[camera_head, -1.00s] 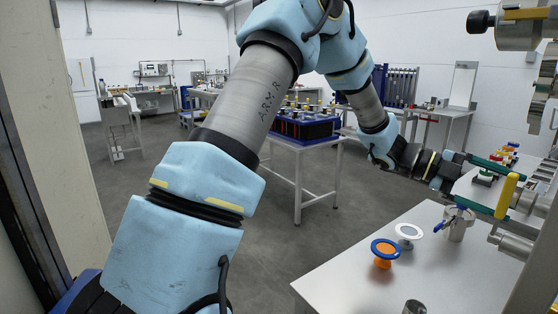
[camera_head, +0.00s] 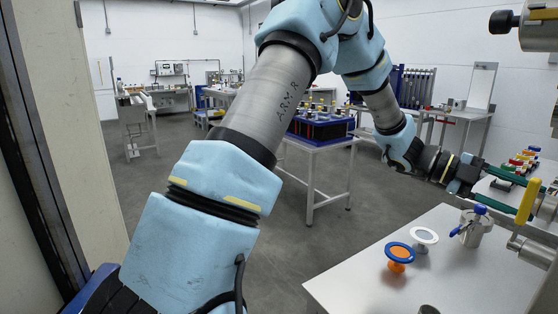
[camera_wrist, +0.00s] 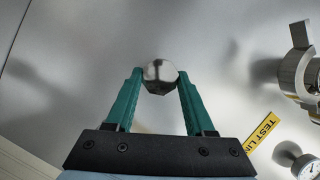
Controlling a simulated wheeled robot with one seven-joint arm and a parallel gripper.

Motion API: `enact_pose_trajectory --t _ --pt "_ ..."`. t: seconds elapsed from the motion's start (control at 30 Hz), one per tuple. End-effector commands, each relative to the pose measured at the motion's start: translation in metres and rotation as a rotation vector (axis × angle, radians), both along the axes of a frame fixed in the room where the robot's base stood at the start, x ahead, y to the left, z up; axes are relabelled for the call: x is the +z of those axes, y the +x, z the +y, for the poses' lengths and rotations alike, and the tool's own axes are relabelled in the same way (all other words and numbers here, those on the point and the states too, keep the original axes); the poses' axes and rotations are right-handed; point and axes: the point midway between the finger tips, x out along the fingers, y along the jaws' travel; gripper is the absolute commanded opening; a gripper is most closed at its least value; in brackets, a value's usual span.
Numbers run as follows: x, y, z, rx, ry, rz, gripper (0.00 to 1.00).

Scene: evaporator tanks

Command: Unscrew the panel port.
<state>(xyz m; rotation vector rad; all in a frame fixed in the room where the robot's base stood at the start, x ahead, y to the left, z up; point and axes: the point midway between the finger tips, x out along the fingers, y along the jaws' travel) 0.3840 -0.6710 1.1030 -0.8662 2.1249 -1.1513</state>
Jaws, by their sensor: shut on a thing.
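In the wrist view, the panel port (camera_wrist: 160,74) is a small, shiny, rounded metal fitting on a smooth grey surface. My gripper (camera_wrist: 160,88) has its two green fingers on either side of it, and their tips are shut on it. In the head view, my gripper (camera_head: 516,186) reaches to the right toward metal fittings at the picture's edge. The port itself cannot be made out there.
A yellow handle (camera_head: 528,201) stands close to the fingers in the head view. Below is a grey table (camera_head: 440,280) with an orange-and-blue piece (camera_head: 399,256), a white-rimmed piece (camera_head: 423,239) and a metal vessel (camera_head: 475,230). A yellow test label (camera_wrist: 262,131) lies right of the fingers.

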Motion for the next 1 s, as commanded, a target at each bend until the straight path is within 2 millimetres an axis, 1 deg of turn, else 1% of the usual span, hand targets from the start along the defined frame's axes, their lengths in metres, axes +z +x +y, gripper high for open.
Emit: enact_pose_trajectory --t 0.13,0.17,0.2,0.27,0.57,0.7,1.0 --pt "-0.0003 0.0001 0.0002 0.0 0.0 0.0 0.0" --pt "-0.0002 0.0001 0.0001 0.0 0.0 0.0 0.56" --pt "-0.0002 0.0001 0.0001 0.0 0.0 0.0 0.6" --pt "-0.0002 0.0001 0.0001 0.0 0.0 0.0 0.66" --pt "-0.0022 0.0002 0.0001 0.0 -0.008 -0.006 0.66" --pt "-0.0056 0.0005 0.0002 0.001 -0.046 -0.03 0.66" --pt "-0.0062 0.0002 0.0003 0.0 -0.137 -0.088 0.66"
